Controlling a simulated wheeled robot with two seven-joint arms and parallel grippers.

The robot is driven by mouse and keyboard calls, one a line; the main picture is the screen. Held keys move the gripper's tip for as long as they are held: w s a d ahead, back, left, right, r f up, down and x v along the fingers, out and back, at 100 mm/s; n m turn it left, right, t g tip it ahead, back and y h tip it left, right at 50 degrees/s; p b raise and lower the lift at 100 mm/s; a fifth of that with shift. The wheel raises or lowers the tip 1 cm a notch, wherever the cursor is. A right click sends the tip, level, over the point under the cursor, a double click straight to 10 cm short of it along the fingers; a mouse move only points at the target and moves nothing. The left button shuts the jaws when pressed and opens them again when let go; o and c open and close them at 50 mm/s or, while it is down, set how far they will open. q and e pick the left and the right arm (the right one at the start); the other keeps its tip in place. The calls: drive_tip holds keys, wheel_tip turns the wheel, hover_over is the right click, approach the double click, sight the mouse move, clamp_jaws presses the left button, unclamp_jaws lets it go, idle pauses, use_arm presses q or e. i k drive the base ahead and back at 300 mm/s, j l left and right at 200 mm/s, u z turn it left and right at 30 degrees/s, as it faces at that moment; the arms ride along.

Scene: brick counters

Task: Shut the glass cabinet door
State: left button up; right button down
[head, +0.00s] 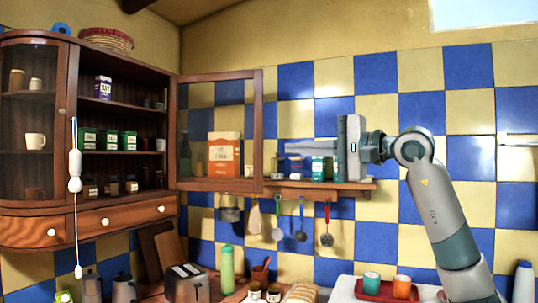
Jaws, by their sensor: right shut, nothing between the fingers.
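The glass cabinet door (258,130) is a wooden frame with a clear pane. It stands wide open, swung out to the right from the wooden wall cabinet (168,125). The cabinet's middle shelves are exposed, with tins and jars on them. My right gripper (342,148) is shut and empty, to the right of the door's free edge and apart from it in the picture. My right arm comes in from the lower right. My left gripper is not in view.
Behind the door and gripper, a wall shelf (300,184) holds jars, tins and an orange box (224,154). Utensils hang below it. A pull cord (75,170) hangs before the cabinet. Below are a toaster (187,284), a green bottle (227,268) and a red tray (375,294) with cups.

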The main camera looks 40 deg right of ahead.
sight(257, 75)
drive_tip(key=i+l, duration=0.5)
drive_tip(key=l, duration=0.15)
drive_tip(key=i+l, duration=1.05)
drive_tip(key=l, duration=0.2)
